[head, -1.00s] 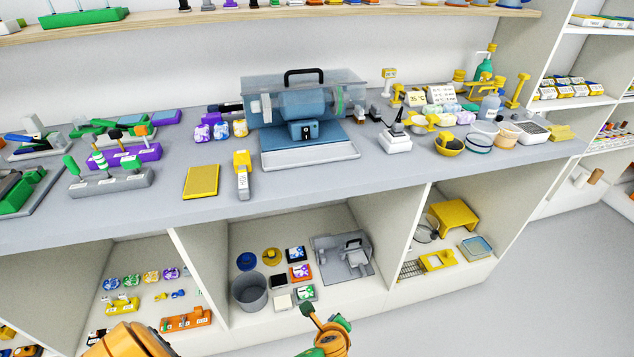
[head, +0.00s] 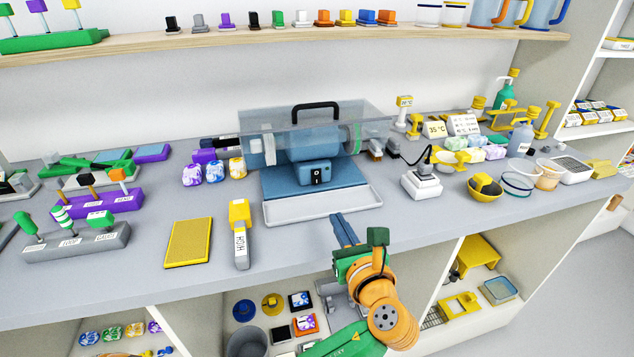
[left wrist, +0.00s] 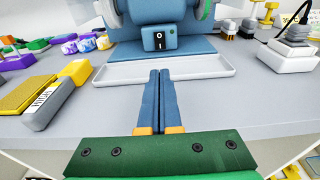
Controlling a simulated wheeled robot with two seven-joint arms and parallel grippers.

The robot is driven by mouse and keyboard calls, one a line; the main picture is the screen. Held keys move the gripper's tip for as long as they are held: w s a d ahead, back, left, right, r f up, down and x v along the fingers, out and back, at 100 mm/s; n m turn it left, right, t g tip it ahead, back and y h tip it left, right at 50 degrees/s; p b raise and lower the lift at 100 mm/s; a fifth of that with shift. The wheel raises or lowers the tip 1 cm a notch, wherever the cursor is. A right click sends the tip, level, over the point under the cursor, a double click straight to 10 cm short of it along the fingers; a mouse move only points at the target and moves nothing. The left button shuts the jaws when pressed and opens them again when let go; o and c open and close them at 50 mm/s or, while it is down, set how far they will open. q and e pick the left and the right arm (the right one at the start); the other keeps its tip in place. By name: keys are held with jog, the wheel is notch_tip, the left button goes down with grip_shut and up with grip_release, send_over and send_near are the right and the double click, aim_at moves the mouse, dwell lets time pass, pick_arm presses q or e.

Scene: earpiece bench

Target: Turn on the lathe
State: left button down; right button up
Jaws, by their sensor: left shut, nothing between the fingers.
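The lathe (head: 310,150) stands on the bench, a blue machine under a clear cover with a black handle. My right gripper is not in view.
A pale tray (head: 283,214) lies in front of the lathe. A yellow pad (head: 188,243) and a yellow-grey handheld tool (head: 240,247) lie to its left. A white device with a cable (head: 421,184) stands to its right. The bench front between is clear.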

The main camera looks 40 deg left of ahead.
aim_at(317, 182)
pick_arm(q)
jog(key=shift+s+d+r, duration=0.15)
jog(key=shift+s+d, duration=0.1)
jog(key=shift+d, duration=0.1)
jog(key=x, duration=1.4)
jog(key=shift+w+a+f, duration=0.15)
jog(key=shift+w+f, duration=0.05)
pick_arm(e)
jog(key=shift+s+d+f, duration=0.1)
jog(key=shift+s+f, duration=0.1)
pick_arm(q)
jog(key=shift+w+a+f+b, duration=0.15)
jog(key=shift+f+b, duration=0.2)
jog(key=shift+b, duration=0.55)
jog(key=shift+r+p, duration=0.35)
jog(key=v, duration=0.7)
jog(key=shift+f, duration=0.2)
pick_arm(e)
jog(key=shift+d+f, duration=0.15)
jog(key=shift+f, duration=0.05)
